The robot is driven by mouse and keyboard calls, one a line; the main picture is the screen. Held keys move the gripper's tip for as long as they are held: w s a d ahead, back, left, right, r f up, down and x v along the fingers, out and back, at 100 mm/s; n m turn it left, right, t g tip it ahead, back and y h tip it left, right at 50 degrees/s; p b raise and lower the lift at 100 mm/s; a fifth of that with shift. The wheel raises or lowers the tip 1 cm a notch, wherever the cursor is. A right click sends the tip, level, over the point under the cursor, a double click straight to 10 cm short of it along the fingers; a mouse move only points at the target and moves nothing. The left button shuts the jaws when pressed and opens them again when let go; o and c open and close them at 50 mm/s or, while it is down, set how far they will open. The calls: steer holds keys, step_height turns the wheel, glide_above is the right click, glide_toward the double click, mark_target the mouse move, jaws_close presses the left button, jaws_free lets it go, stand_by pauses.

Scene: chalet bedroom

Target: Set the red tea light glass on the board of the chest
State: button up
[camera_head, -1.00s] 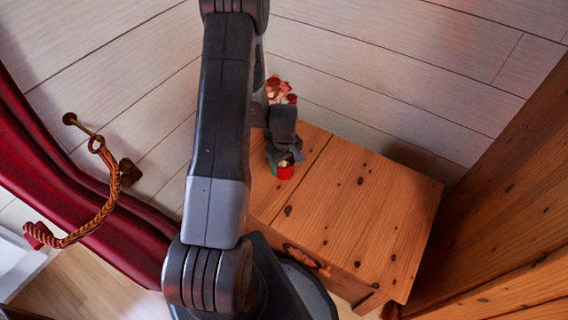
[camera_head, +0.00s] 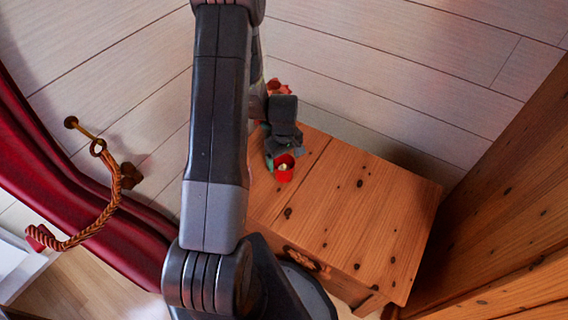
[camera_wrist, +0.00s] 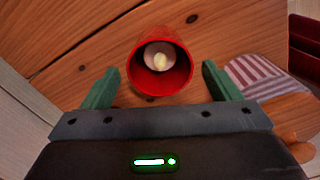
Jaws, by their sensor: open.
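The red tea light glass (camera_head: 284,174) stands on the wooden top of the chest (camera_head: 350,215), towards its left end. In the wrist view the glass (camera_wrist: 178,84) shows its red wall and a pale tea light inside. My gripper (camera_wrist: 160,88) is open, its two green fingers apart, one on each side of the near part of the glass. No finger visibly touches it. In the head view my gripper (camera_head: 274,150) is just behind the glass, low over the chest top, and partly hides what is behind it.
Reddish flowers or leaves (camera_head: 277,87) show behind my gripper. A red curtain (camera_head: 90,215) with a braided tieback (camera_head: 100,220) hangs at left. A tall wooden piece (camera_head: 500,200) stands at right. The chest top right of the glass is clear. A striped cloth (camera_wrist: 262,76) shows in the wrist view.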

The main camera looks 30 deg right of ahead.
step_height(320, 180, up, 8)
steer(key=shift+f+p, duration=0.25)
steer(key=shift+p, duration=0.2)
